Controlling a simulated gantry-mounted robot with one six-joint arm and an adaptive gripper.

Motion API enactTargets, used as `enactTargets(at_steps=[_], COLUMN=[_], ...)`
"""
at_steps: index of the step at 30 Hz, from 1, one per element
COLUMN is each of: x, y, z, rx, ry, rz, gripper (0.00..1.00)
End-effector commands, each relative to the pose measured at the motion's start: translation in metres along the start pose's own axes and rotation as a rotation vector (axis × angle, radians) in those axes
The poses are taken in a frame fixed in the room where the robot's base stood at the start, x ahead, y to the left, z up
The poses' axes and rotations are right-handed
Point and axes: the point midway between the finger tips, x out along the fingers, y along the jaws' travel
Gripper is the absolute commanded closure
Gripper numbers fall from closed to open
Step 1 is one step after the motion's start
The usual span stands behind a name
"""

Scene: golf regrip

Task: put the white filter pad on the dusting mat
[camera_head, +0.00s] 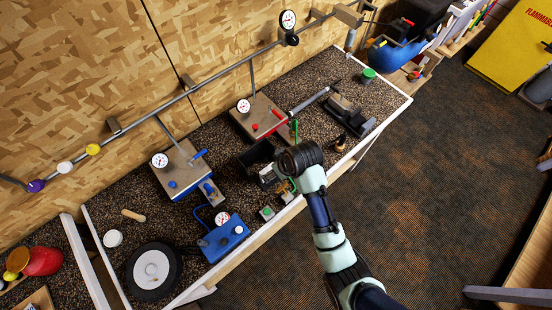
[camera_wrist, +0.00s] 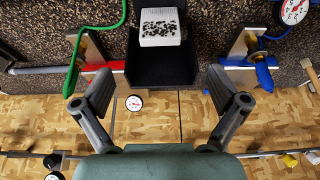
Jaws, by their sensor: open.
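A white block with dark speckles (camera_wrist: 160,27), which looks like the filter pad, sits at the edge of a black open box (camera_wrist: 163,65) in the wrist view. The black box also shows in the head view (camera_head: 255,154), partly behind my arm. My gripper (camera_wrist: 160,92) is open and empty, its fingers spread wide, with the box and block beyond them. In the head view my wrist hides the fingers and much of this spot. A round black disc with a white centre (camera_head: 134,270) lies at the bench's near left; I cannot tell whether it is the dusting mat.
Blue gauge blocks (camera_head: 222,238) and wooden gauge boards (camera_head: 180,168) stand left of my arm. A dark vise-like tool (camera_head: 348,115) stands to the right. A green hose (camera_wrist: 77,65) and a blue lever (camera_wrist: 264,77) flank the box. A pipe runs along the wall.

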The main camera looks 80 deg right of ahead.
Motion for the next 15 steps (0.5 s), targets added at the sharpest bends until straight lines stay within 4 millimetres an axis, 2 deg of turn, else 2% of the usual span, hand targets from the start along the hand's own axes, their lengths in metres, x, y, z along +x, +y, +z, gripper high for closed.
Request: enactTargets(at_steps=[11,13,14,15], x=[0.001,-0.003,-0.006,-0.014], y=[0.000,-0.009,-0.018,-0.038], z=[0.000,-0.006,-0.011,-0.022], rx=[0.000,-0.017,-0.033,-0.065], ry=[0.000,0.016,0.032,0.066], rz=[0.000,-0.002,-0.004,-0.009], gripper=[0.03,0.03,0.03,0.03])
